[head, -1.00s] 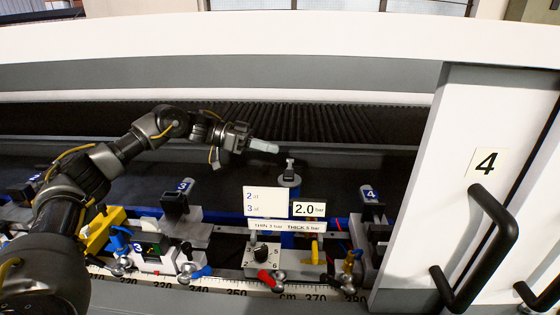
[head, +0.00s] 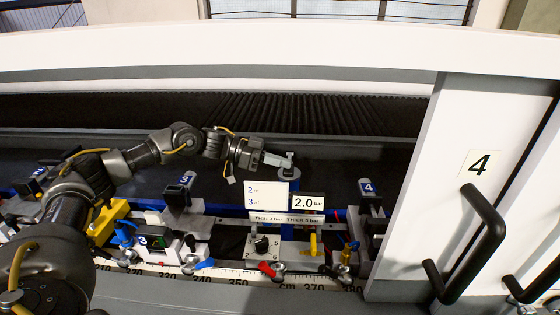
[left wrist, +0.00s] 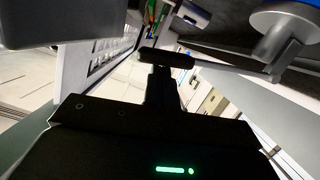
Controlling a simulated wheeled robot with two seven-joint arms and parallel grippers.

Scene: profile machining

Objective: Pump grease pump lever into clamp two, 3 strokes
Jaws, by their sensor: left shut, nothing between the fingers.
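The grease pump (head: 291,175) is a grey-topped cylinder with a small dark upright part, standing behind the signs in the head view. In the left wrist view its grey post (left wrist: 286,60) is at top right, and a thin lever (left wrist: 232,68) runs left from it to a black grip (left wrist: 165,58). My left gripper (head: 284,160) is shut and empty, its pale fingertips right beside the pump top. In the left wrist view its fingers (left wrist: 163,88) overlap the grip; I cannot tell whether they touch. The clamp marked 2 (head: 38,172) is at far left, partly behind my arm.
Clamps marked 3 (head: 178,190) and 4 (head: 368,200) stand along the rail. A selector knob (head: 262,244) and a 2.0 bar sign (head: 307,203) are in front of the pump. A white door (head: 450,180) with black handles closes off the right side.

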